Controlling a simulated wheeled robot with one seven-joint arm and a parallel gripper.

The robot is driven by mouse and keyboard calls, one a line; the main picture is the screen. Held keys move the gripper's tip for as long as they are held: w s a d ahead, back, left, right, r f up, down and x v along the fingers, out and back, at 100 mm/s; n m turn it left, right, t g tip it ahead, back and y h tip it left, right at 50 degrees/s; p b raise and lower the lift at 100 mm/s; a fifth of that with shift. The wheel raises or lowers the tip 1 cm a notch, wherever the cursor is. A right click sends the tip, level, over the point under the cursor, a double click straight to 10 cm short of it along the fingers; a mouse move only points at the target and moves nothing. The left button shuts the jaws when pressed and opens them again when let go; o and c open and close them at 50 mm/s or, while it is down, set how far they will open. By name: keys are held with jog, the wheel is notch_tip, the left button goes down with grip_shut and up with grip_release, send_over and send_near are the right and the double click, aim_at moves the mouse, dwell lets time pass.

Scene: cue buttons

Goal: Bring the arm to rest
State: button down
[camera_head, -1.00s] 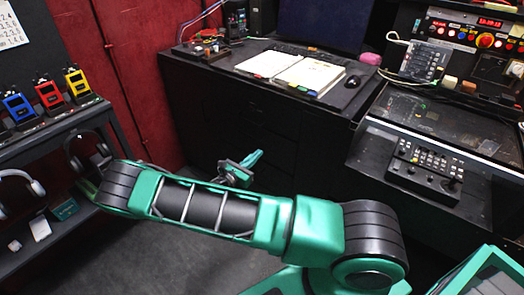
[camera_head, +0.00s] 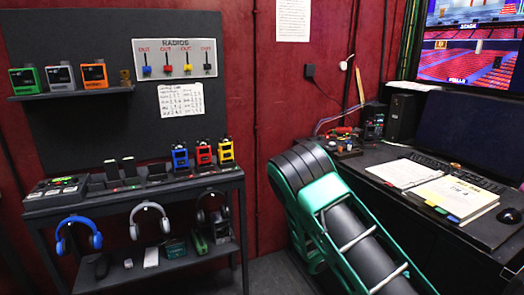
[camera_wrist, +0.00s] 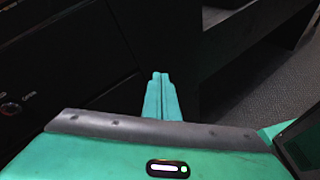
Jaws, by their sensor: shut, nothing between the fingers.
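My arm (camera_head: 345,235) shows in the head view as green and black links, rising from the lower right and bending at a black joint in front of the red wall. The gripper end is hidden in the head view. In the wrist view my gripper (camera_wrist: 161,97) shows as two teal fingers lying together, shut and empty. Beyond the fingers are dark furniture panels and a patch of grey floor; the fingers touch nothing that I can see.
A dark shelf rack (camera_head: 135,190) with radios and headphones stands left of my arm. A black desk (camera_head: 450,245) with an open binder (camera_head: 456,196) and a mouse (camera_head: 509,216) is at the right. Grey floor (camera_head: 275,274) shows between them.

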jog(key=s+a+r+m+y, duration=0.1)
jog(key=s+r+m+y, duration=0.5)
jog(key=s, duration=0.9)
jog(key=s+a+r+m+y, duration=0.2)
jog(key=s+r+m+y, duration=0.5)
jog(key=s+r+m, duration=0.6)
notch_tip(320, 180, up, 3)
jog(key=s, duration=0.3)
jog(key=shift+a+f+y, duration=0.15)
jog(key=shift+a+y, duration=0.1)
jog(key=shift+y, duration=0.05)
